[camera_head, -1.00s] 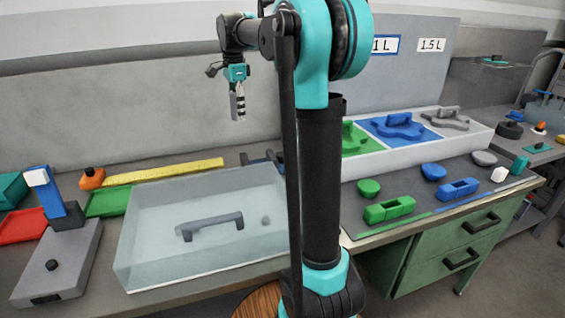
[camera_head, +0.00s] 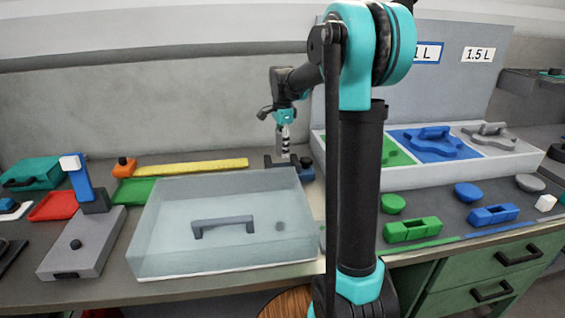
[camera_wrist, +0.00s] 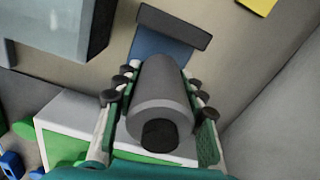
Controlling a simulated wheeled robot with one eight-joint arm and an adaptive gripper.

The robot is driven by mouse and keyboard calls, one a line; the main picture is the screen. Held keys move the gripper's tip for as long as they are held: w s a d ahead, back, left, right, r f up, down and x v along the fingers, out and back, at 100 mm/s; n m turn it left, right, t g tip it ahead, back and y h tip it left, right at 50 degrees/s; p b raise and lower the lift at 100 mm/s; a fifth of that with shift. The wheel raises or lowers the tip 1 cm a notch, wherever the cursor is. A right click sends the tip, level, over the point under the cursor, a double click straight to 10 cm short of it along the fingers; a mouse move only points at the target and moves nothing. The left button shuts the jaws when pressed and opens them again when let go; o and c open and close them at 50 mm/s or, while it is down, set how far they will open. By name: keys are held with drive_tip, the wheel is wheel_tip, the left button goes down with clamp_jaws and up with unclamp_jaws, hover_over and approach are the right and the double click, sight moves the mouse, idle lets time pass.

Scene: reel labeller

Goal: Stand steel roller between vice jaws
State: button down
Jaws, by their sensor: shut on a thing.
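The steel roller (camera_wrist: 165,93) is a grey cylinder with a dark round end. My gripper (camera_head: 285,130) is shut on it, with a finger on each side in the wrist view (camera_wrist: 160,100). In the head view the roller (camera_head: 285,146) hangs upright below the gripper. The vice (camera_head: 277,161) is dark with blue parts and stands at the back of the bench, right under the roller. In the wrist view a dark vice jaw (camera_wrist: 174,26) and blue vice body show beyond the roller's far end. The roller hides the other jaw, and I cannot tell whether its lower end is between the jaws.
A clear box (camera_head: 160,235) with a grey handle stands in front of the vice. A yellow ruler (camera_head: 200,167) and a green tray (camera_head: 147,190) lie to its left. A white-walled tray (camera_head: 470,173) with coloured compartments is to the right, behind my arm.

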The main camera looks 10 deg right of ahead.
drive_tip(key=shift+f, duration=3.05)
drive_tip(key=shift+f, duration=0.1)
drive_tip(key=c, duration=0.9)
unclamp_jaws()
wheel_tip(320, 180, up, 12)
drive_tip(key=shift+r, duration=0.1)
